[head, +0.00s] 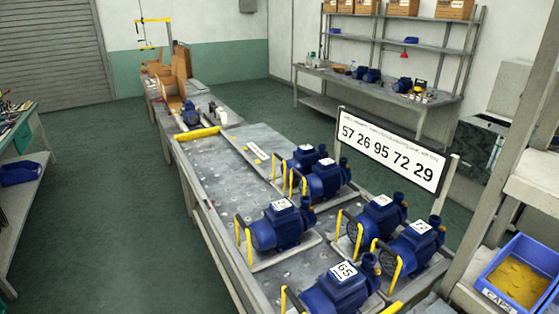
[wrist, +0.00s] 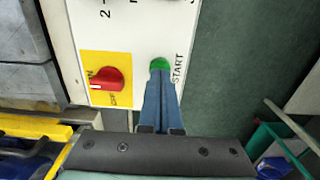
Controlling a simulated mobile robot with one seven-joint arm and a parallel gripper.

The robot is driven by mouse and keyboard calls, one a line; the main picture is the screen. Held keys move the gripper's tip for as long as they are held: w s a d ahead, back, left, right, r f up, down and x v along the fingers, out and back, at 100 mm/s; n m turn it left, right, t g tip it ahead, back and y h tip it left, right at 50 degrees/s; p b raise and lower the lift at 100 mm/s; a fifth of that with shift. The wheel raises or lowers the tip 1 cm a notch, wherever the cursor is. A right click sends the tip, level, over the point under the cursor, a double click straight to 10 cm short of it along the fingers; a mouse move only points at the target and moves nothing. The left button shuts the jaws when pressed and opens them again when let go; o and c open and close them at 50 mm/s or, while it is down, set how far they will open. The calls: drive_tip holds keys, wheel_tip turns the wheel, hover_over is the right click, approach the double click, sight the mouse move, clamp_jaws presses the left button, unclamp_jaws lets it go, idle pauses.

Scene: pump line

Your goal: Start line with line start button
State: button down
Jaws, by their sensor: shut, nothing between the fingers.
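The green line start button (wrist: 159,63) shows in the wrist view on a white panel (wrist: 130,30), beside the printed word START. My gripper (wrist: 161,74) has its two blue fingers together, with nothing between them. The fingertips overlap the lower edge of the button in the picture. I cannot tell whether they touch it or whether it is pressed in. I cannot make out the button, its panel or my gripper in the head view.
A red rotary switch (wrist: 104,79) on a yellow plate sits left of the button. In the head view, several numbered blue pumps (head: 280,224) stand on the line table (head: 217,174), beside a sign reading 57 26 95 72 29 (head: 392,151). Open green floor (head: 90,190) lies left.

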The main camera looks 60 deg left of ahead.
drive_tip(key=shift+f+b, duration=0.5)
drive_tip(key=shift+f, duration=0.3)
wheel_tip(320, 180, up, 4)
drive_tip(key=p, duration=0.4)
drive_tip(key=shift+f, duration=0.1)
